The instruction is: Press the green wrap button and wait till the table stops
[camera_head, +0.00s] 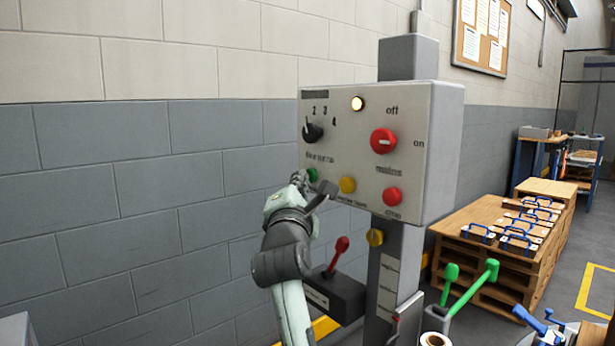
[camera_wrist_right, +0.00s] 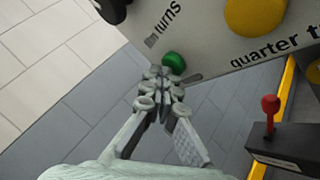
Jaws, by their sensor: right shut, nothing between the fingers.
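The green button (camera_head: 312,174) is at the lower left of the grey control box (camera_head: 440,150), below the black turns dial (camera_head: 313,132). My right gripper (camera_head: 300,180) is shut and empty, with its tips close beside the green button. In the right wrist view the green button (camera_wrist_right: 174,62) shows just beyond the shut fingertips (camera_wrist_right: 163,75). I cannot tell whether the tips touch it. My left gripper is not in view. The turning table is not clearly in view.
Next to the green button is a yellow button (camera_head: 347,185). A red switch (camera_head: 383,141) and a red button (camera_head: 392,196) are further right. A red-knobbed lever (camera_head: 337,255) stands below the box. Pallets with blue-handled blocks (camera_head: 515,225) are at right.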

